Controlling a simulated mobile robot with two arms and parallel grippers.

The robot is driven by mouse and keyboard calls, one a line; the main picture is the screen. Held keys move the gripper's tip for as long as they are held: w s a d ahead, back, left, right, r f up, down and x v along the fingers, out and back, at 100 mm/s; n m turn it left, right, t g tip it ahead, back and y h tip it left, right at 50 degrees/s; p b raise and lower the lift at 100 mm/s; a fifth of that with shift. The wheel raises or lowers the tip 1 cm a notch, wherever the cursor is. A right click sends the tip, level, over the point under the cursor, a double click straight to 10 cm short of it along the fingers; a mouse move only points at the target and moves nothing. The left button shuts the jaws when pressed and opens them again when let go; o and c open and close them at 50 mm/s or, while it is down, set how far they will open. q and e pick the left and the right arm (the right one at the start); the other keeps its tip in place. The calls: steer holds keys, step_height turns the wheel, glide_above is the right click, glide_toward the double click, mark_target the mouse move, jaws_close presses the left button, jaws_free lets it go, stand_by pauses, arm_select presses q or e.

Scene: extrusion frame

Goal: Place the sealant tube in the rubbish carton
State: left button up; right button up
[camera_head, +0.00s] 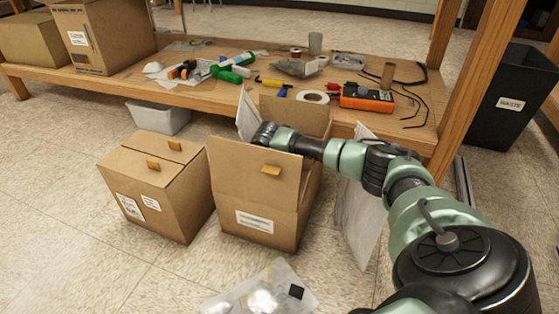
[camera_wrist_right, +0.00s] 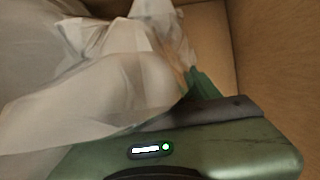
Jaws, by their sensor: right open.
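The rubbish carton (camera_head: 250,190) is taken as the open brown box in the middle of the floor, with flaps up. My right gripper (camera_head: 263,136) reaches over it from the right; its fingertips are hidden. In the right wrist view, the gripper's green housing (camera_wrist_right: 215,145) is close to crumpled translucent plastic (camera_wrist_right: 110,95) and brown cardboard walls. A small green piece (camera_wrist_right: 201,86) shows there; I cannot tell whether it is a finger or the tube. On the bench shelf lie green tube-like items (camera_head: 236,62); I cannot tell if one is the sealant tube. My left gripper is not visible.
A closed carton (camera_head: 158,190) stands left of the open one. A clear bag (camera_head: 262,292) lies in front. The wooden shelf (camera_head: 190,95) holds tools, tape and an orange meter (camera_head: 367,98). A black waste bin (camera_head: 512,100) stands at the right.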

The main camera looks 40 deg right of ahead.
steer(key=p+v, duration=1)
steer(key=v, duration=0.3)
steer(key=shift+d+r, duration=0.15)
steer(key=shift+r, duration=0.05)
stand_by(0.6)
